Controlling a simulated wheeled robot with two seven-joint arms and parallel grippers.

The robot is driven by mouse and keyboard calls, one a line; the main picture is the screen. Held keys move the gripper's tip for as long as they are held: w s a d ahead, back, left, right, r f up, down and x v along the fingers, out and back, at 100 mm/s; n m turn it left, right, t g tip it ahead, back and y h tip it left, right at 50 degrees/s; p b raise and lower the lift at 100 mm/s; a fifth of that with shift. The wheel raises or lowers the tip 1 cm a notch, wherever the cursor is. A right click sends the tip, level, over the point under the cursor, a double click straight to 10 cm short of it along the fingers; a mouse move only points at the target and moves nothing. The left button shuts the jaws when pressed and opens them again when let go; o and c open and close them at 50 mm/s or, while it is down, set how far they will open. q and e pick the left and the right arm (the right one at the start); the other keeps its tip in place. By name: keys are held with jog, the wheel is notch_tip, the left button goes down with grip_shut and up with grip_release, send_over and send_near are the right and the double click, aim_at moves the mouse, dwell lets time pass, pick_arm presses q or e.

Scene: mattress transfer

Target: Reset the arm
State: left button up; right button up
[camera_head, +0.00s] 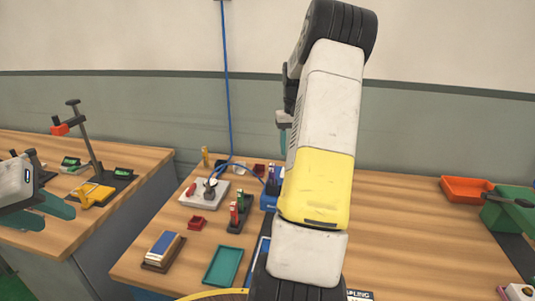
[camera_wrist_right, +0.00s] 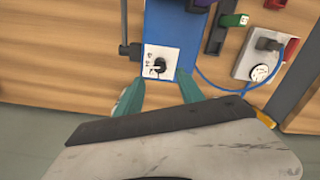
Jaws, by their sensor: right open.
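My right arm (camera_head: 325,130), white with a yellow band, rises across the middle of the head view and hides part of the table. My right gripper (camera_wrist_right: 160,84) shows two teal fingers spread apart in the right wrist view, with nothing held. Beyond the fingers is a blue block with a white panel (camera_wrist_right: 153,60) and a black knob. A teal finger part also shows beside the raised arm in the head view. My left gripper (camera_head: 57,218) is at the left edge, with its teal fingers apart and empty, in front of the left table.
The wooden table (camera_head: 405,235) holds a teal tray (camera_head: 223,266), a blue-topped block (camera_head: 163,245), a white socket plate (camera_head: 192,197) with a blue cable, and an orange tray (camera_head: 465,188). The left table holds a stand (camera_head: 85,140) and a yellow tool (camera_head: 92,194).

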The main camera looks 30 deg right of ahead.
jog(key=shift+r, duration=0.45)
jog(key=shift+a+r, duration=0.1)
jog(key=shift+a, duration=0.05)
jog(key=s+a+r+n+t, duration=0.1)
jog(key=s+a+r, duration=0.2)
jog(key=a+r, duration=0.45)
jog(key=s+a+r+n+t, duration=0.1)
jog(key=s+a+r+t, duration=0.2)
jog(key=a, duration=0.7)
jog(key=s+a+r+n+t+y, duration=0.1)
jog(key=s+a+n+t+y, duration=0.1)
jog(key=s+a, duration=1.2)
jog(key=shift+s+a+r, duration=0.2)
jog(key=shift+s+r, duration=0.2)
jog(key=shift+s, duration=0.75)
